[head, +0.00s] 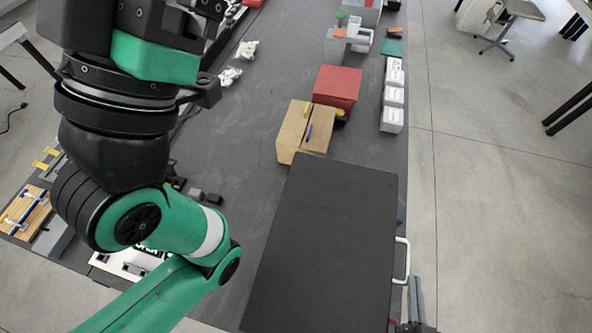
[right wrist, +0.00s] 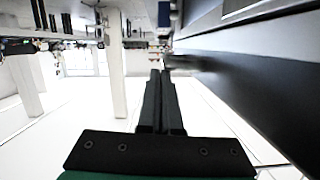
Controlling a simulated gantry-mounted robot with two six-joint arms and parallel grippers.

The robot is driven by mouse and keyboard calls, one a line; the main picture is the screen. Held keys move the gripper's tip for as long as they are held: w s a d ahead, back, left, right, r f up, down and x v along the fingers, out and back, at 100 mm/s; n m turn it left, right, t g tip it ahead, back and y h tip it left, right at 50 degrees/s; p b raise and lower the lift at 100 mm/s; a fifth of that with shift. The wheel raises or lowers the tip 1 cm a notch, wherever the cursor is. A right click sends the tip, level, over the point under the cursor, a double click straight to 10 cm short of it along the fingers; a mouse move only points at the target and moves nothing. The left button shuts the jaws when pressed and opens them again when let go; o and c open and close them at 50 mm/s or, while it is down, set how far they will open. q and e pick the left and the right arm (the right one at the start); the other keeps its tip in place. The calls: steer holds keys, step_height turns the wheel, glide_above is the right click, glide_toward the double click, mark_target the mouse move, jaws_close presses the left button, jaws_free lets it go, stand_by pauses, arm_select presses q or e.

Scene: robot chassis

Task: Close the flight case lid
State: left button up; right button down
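The flight case (head: 320,250) shows as a large dark flat panel at the lower middle of the head view, with a pale handle (head: 402,262) on its right side. I cannot tell from above whether its lid is fully down. My right gripper (head: 412,326) is at the bottom edge of the head view, beside the case's near right corner. In the right wrist view its two fingers (right wrist: 161,78) are together, with nothing seen between them. The case's dark side (right wrist: 255,75) runs along the right there, with a pale metal strip (right wrist: 245,9). My left gripper is outside the view.
A cardboard box (head: 304,130) stands just beyond the case, with a red box (head: 338,84) behind it. White boxes (head: 393,95) line the bench's right edge. My left arm covers much of the left side. Open floor lies right of the bench.

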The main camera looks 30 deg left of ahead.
steer(key=shift+s+f, duration=0.15)
steer(key=shift+f, duration=0.25)
step_height(320, 180, up, 6)
steer(key=p, duration=0.4)
steer(key=d+f+p+v, duration=0.1)
steer(key=p+v, duration=0.1)
steer(key=v, duration=0.7)
steer(key=shift+s+d+p, duration=0.2)
steer(key=shift+p, duration=0.1)
